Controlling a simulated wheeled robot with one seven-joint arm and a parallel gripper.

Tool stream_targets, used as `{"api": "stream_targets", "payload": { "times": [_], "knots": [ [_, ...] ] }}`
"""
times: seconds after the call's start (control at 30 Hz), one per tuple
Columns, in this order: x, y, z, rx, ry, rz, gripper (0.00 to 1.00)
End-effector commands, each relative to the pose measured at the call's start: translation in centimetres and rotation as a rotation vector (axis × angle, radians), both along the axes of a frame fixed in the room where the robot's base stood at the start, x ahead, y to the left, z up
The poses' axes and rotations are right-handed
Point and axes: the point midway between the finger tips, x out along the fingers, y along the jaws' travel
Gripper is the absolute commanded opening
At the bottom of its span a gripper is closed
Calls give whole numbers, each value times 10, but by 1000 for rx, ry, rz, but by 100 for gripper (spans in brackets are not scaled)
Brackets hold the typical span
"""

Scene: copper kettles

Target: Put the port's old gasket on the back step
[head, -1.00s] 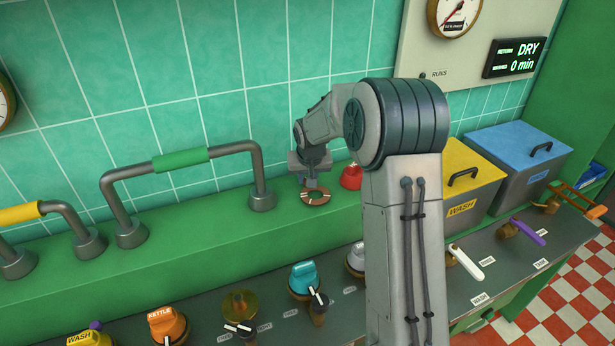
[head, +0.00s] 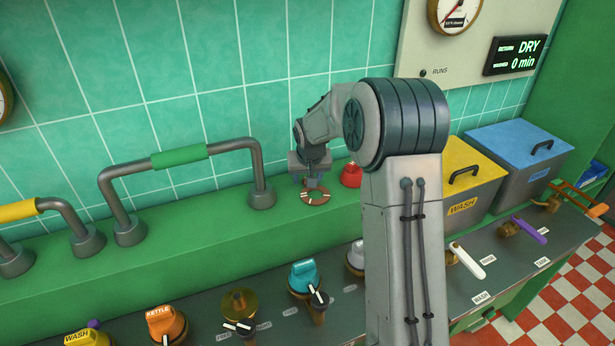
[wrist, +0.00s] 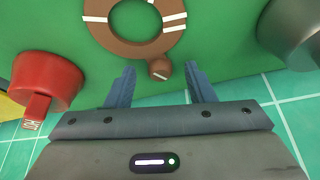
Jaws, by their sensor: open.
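The old gasket is a brown ring with white marks and a small round tab (wrist: 130,48). It lies flat on the green back step (head: 225,222), below my gripper in the head view (head: 318,203). My gripper (head: 313,185) points down at it, close to the step. In the wrist view my gripper (wrist: 160,68) is open, with the gasket's tab between the fingertips and a gap on both sides. A brass port without a cap (head: 238,300) stands on the counter, with a black-and-white lever in front.
A red cap (head: 351,176) sits on the step just right of the gasket, also in the wrist view (wrist: 45,80). A grey pipe with a green sleeve (head: 180,157) rises close on the left. Orange (head: 166,323) and teal (head: 303,274) caps line the counter.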

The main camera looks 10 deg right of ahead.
Motion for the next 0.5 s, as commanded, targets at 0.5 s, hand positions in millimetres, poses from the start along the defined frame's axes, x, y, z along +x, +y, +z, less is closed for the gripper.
{"api": "stream_targets", "payload": {
  "times": [0.5],
  "knots": [
    [-35, 3, 86, 0, -6, -1, 49]
  ]
}}
